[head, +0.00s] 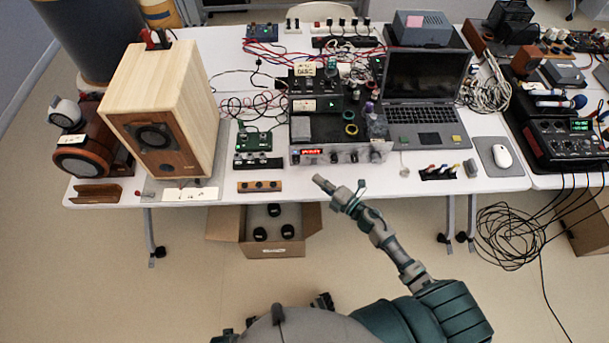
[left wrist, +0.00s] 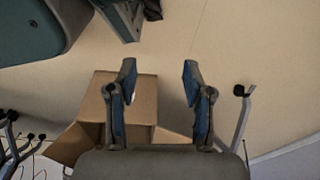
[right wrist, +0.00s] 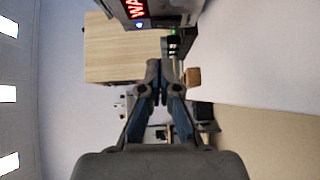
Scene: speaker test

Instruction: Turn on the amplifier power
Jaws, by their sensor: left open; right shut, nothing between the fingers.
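The amplifier (head: 340,153) is a silver-fronted unit with a red lit display and knobs, near the table's front edge in the head view. Its front corner (right wrist: 165,12) shows at the top of the right wrist view, with red letters and a small blue light. My right gripper (head: 319,180) is shut and empty, just in front of and below the amplifier's front, apart from it. Its closed fingers (right wrist: 160,68) show in the right wrist view. My left gripper (left wrist: 158,82) is open and empty, with floor and a cardboard box behind it.
A wooden speaker (head: 160,110) stands left on the white table (head: 225,185). A laptop (head: 425,95) sits behind and right of the amplifier. An open cardboard box (head: 285,240) is under the table edge. A mouse (head: 501,155) and cables lie right.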

